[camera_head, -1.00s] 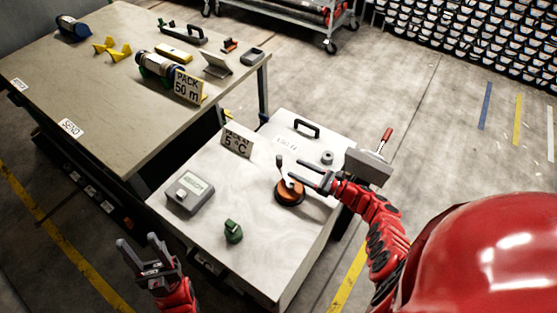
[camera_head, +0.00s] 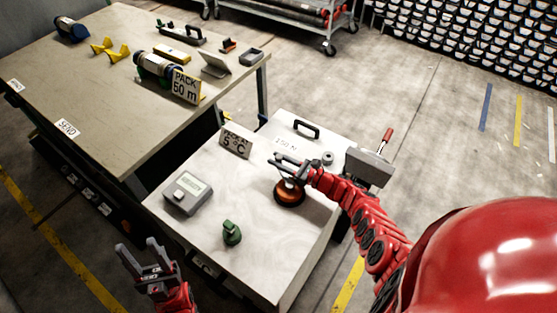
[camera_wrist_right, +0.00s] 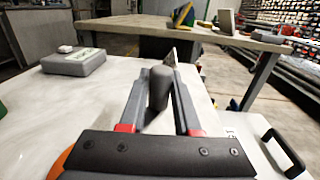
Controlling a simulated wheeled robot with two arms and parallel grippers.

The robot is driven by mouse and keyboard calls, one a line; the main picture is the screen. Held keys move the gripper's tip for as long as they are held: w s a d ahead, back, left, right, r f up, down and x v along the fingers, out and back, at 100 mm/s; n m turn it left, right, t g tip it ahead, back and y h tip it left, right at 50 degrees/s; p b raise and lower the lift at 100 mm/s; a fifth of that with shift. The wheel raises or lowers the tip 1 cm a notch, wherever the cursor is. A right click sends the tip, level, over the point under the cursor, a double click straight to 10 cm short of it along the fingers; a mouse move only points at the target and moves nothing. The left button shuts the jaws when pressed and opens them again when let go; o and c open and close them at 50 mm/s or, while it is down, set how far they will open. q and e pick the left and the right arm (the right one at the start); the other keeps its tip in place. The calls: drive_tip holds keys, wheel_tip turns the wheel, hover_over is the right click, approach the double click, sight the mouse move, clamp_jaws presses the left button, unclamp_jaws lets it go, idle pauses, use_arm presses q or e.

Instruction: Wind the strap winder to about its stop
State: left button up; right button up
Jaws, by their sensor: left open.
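The strap winder (camera_head: 289,195) is an orange-brown round drum on the white cart top; a bit of its orange edge shows at the lower left of the right wrist view (camera_wrist_right: 60,163). Its dark upright crank knob (camera_wrist_right: 160,88) stands between the fingers of my right gripper (camera_head: 275,160), filling the gap near the tips. The gripper appears shut on the knob, above the drum's far side. In the head view the knob is mostly hidden by the fingers. My left gripper (camera_head: 139,250) is open and empty, left of the cart's near edge.
A grey device with a red lever (camera_head: 369,165) is at the right edge.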

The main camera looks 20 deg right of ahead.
clamp_jaws()
idle(1.0)
